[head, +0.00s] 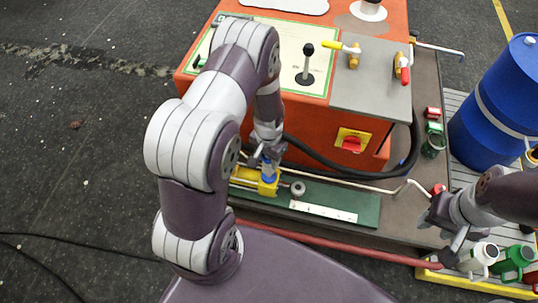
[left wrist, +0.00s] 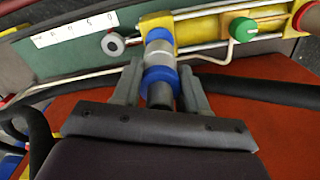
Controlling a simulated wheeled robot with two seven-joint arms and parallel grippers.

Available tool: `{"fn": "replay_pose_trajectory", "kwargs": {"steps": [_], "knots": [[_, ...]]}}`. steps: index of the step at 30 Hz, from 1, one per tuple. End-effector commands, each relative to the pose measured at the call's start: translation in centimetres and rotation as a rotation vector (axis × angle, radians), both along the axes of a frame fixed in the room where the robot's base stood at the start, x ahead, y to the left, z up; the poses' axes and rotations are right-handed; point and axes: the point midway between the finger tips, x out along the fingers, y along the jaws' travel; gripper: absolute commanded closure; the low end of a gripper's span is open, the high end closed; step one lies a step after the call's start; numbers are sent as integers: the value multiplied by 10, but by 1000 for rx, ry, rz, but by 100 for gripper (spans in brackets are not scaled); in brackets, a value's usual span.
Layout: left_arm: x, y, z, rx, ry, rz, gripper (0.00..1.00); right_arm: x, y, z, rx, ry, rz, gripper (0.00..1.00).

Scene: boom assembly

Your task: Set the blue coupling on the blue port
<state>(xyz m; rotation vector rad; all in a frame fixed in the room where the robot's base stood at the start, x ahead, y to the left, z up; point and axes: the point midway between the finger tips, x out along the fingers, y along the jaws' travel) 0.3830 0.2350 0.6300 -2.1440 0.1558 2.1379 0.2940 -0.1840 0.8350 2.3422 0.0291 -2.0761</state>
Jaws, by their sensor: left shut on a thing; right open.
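My left gripper (head: 268,157) is shut on the blue coupling (head: 269,170), beside the yellow block of the boom (head: 268,188). In the left wrist view, the fingers (left wrist: 160,85) sit on both sides of the coupling's blue band (left wrist: 160,75). A silver section lies beyond it, in line with another blue ring (left wrist: 158,35) against the yellow block, which appears to be the blue port. I cannot tell whether the coupling is fully seated. My right gripper (head: 447,232) is open and empty near the platform's right side.
A green plate with a white scale strip (head: 323,210) and a grey knob (head: 298,188) lie beside the block. The orange control cabinet (head: 300,120) and a black hose (head: 335,163) are close behind. Jugs (head: 484,254) and a blue drum (head: 500,105) stand at right.

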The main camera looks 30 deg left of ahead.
Motion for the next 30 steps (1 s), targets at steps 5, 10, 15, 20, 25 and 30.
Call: {"fn": "replay_pose_trajectory", "kwargs": {"steps": [5, 10, 15, 20, 25, 30], "knots": [[1, 0, -28, 0, -1, 1, 100, 0, 0, -27, 0, 0, 0, 57], [1, 0, -29, 0, -1, 1, 100, 0, 0, -28, 0, 0, 0, 57], [1, 0, -28, 0, -1, 1, 100, 0, 0, -27, 0, -1, 0, 57], [1, 0, -28, 0, -1, 1, 100, 0, 0, -27, 0, 0, 0, 57], [0, 0, -28, 0, 0, 1, 100, 0, 0, -26, 0, 0, 0, 57], [0, 0, -27, 0, 0, 1, 100, 0, 0, -22, 0, 0, 0, 57]]}}
